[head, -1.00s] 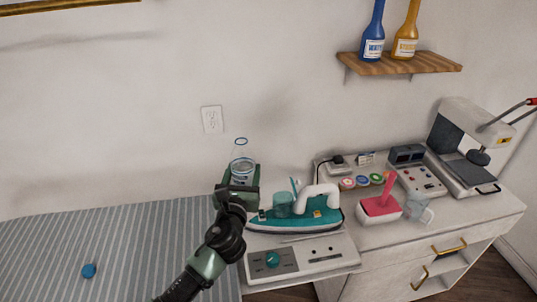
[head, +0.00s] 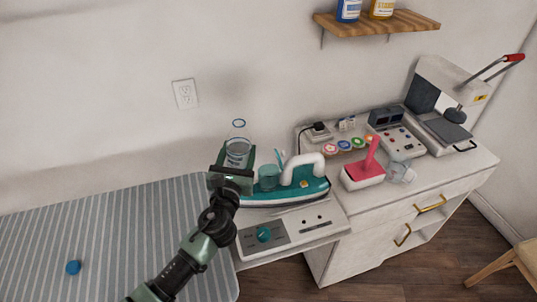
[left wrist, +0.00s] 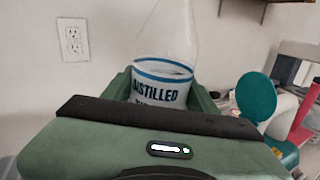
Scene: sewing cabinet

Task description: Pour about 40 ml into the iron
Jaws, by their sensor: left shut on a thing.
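My left gripper (head: 234,170) is shut on a clear bottle (head: 238,153) with a blue ring at its open mouth. The bottle stands upright, just left of the iron; in the left wrist view its label (left wrist: 161,85) reads "DISTILLED". The teal iron (head: 310,190) with a white handle lies on a white control station (head: 290,232) with a teal knob. A translucent teal tank or cup (head: 268,177) stands at its left end. In the left wrist view a round teal lid (left wrist: 256,96) shows right of the bottle. My right gripper is out of view.
A pink scoop-like thing (head: 362,174) in a white tub, a clear jug (head: 400,168) and several spools (head: 344,145) stand on the white cabinet (head: 420,190). A press (head: 445,100) is behind. A striped board (head: 120,240) with a blue cap (head: 73,267) lies left.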

